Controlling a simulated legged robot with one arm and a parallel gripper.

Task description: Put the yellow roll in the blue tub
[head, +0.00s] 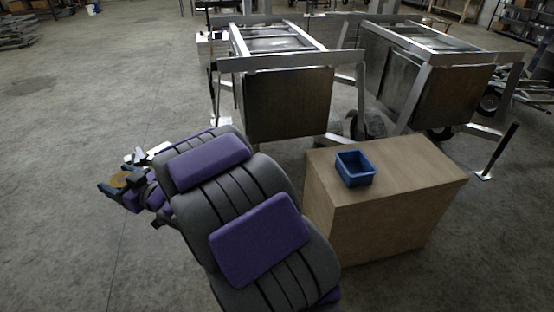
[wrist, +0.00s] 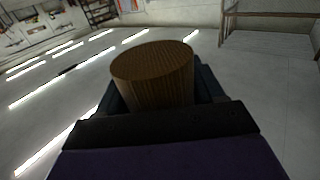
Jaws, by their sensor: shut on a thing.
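The roll (wrist: 153,75) fills the middle of the wrist view and looks brownish-yellow with a ribbed side and a flat round end. My gripper (head: 119,182) is shut on it, out at the left over open floor. In the head view the roll (head: 121,179) shows as a small yellow-brown patch between the blue-grey fingers. The blue tub (head: 356,168) sits upright on top of a wooden box, to the right of my arm and well apart from my gripper. The inside of the tub that shows looks empty.
The wooden box (head: 385,215) stands at the right with bare top around the tub. Two aluminium trailers (head: 290,100) (head: 430,90) stand behind it, with wheels and a thin post (head: 500,150) at the right. The concrete floor (head: 80,110) at the left is clear.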

